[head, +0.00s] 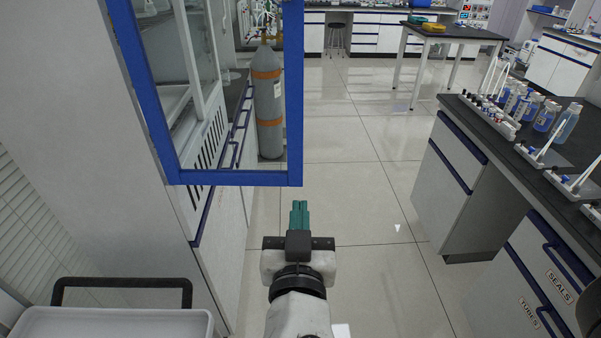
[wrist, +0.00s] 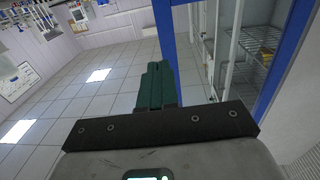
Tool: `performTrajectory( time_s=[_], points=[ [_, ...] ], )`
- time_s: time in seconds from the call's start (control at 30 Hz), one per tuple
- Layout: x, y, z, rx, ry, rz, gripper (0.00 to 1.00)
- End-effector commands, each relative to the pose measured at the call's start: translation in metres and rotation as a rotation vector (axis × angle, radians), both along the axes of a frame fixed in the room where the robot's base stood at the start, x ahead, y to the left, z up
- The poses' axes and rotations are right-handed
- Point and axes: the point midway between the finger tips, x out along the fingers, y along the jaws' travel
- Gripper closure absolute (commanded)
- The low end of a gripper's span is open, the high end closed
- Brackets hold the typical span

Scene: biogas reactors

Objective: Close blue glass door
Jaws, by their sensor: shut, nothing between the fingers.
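The blue glass door (head: 235,178) stands swung open at the upper left of the head view. Its blue frame surrounds clear glass, and a gas cylinder and a cabinet show through it. In the wrist view the blue frame (wrist: 168,45) rises behind and right of my fingers. My gripper (head: 299,212) is shut and empty, with its green fingers together just below the door's bottom edge in the head view. It also shows in the wrist view (wrist: 154,85). I cannot tell whether the fingers touch the door.
A black-topped bench (head: 480,125) with bottles and racks stands at the right. A grey gas cylinder (head: 268,105) stands behind the door. A white tray with a dark handle (head: 120,284) is at lower left. The tiled floor (head: 365,200) between is clear.

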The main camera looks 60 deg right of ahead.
Motion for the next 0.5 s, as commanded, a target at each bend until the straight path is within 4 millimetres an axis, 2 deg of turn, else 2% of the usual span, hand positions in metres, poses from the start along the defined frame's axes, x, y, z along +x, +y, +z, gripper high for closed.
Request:
performTrajectory(
  time_s=[0.3,0.5],
  points=[
    [0.034,-0.053,0.003,0.001,0.003,-0.006,1.00],
    [0.054,-0.081,0.003,0.001,0.003,-0.004,1.00]
  ],
)
